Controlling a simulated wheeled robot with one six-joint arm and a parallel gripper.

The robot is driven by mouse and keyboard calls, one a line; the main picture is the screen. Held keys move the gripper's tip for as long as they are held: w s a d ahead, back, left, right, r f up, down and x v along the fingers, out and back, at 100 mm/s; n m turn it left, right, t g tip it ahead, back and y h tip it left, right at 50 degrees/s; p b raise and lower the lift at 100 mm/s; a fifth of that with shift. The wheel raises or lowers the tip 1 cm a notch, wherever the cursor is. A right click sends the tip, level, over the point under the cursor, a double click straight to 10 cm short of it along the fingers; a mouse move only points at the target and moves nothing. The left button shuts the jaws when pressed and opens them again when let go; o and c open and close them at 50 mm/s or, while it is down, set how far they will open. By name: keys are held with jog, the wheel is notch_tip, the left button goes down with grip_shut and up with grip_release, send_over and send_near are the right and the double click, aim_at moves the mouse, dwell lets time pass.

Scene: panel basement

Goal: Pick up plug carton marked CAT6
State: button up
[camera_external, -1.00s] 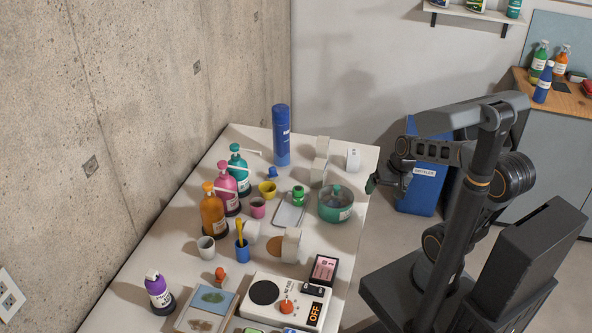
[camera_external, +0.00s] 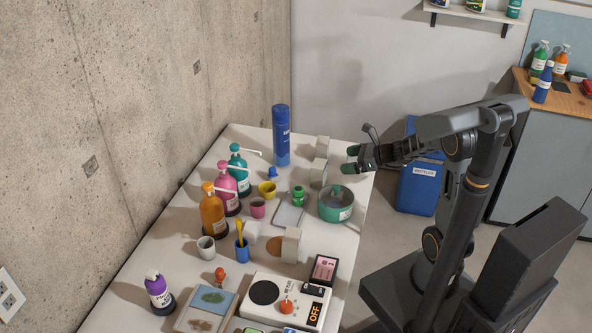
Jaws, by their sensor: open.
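I cannot read CAT6 on any carton at this size. Several small pale cartons stand on the white table (camera_external: 330,258). Two pale cartons are near its back right, one at the back (camera_external: 322,146) and one just in front of it (camera_external: 317,172). Another pale carton (camera_external: 291,245) stands nearer the middle, by an orange-brown disc. A small white carton with a dark mark, seen earlier at the right back edge, is now hidden behind my gripper. My gripper (camera_external: 349,160) is open and empty, with green-tipped fingers pointing left over the table's back right edge.
A teal pot (camera_external: 336,204) sits just below my gripper in the picture. A tall blue can (camera_external: 281,135) stands at the back. Pump bottles (camera_external: 213,216) line the wall side. A blue bin (camera_external: 419,184) stands on the floor beyond the table.

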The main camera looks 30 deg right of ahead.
aim_at(323, 164)
jog(key=x, duration=1.1)
jog(key=shift+a+f, duration=0.15)
jog(key=c, duration=1.1)
